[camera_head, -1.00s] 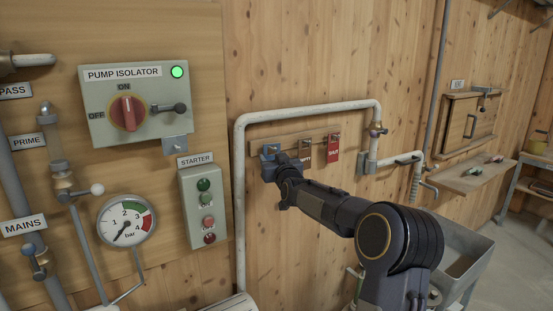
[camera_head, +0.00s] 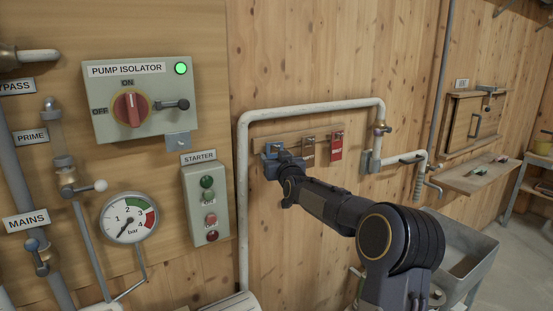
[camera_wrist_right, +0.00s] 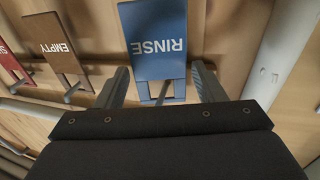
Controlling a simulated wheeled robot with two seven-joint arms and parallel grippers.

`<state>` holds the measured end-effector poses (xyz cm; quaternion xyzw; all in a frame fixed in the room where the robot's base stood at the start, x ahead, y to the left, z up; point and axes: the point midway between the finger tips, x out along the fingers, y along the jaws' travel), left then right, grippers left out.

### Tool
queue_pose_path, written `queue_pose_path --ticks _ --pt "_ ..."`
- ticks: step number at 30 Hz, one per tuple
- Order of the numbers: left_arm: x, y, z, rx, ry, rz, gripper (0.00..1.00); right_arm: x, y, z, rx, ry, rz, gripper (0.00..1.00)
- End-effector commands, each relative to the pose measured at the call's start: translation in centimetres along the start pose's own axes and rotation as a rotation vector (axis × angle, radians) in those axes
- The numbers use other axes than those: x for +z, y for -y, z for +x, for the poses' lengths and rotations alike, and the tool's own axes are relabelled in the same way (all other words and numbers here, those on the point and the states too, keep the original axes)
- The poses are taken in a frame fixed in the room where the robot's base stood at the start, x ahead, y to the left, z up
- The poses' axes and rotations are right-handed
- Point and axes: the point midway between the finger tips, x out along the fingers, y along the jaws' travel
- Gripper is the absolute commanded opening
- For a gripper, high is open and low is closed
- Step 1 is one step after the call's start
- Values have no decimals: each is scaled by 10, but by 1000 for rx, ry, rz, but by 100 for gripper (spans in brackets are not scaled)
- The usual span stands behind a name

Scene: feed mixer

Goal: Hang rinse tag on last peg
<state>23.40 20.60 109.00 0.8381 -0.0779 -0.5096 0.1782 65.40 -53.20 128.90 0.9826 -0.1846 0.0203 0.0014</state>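The blue rinse tag (camera_head: 271,150) is at the left end of a wooden peg rail (camera_head: 257,144) on the wall. My right gripper (camera_wrist_right: 161,68) has one finger on each side of the tag. In the head view my right gripper (camera_head: 281,156) partly covers the tag. My left gripper is not in view.
A brown EMPTY tag (camera_head: 308,150) and a red SHUT tag (camera_head: 336,147) hang to the right on the same rail. A white pipe (camera_head: 243,200) runs up beside and over the rail. The starter box (camera_head: 206,203) and pump isolator (camera_head: 143,100) are further left.

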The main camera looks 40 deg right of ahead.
Motion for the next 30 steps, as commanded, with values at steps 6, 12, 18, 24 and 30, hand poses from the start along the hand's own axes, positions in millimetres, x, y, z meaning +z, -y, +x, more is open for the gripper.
queue_pose_path --ticks 6,12,18,24,30 --pt "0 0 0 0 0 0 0 0 1 0 -1 0 0 75" --pt "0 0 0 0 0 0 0 0 2 0 -3 0 1 75" --pt "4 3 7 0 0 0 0 2 1 -12 -2 -2 0 75" --pt "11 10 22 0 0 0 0 3 -1 -48 0 -3 0 75" --pt "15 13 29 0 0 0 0 2 -2 -73 2 -1 0 75"
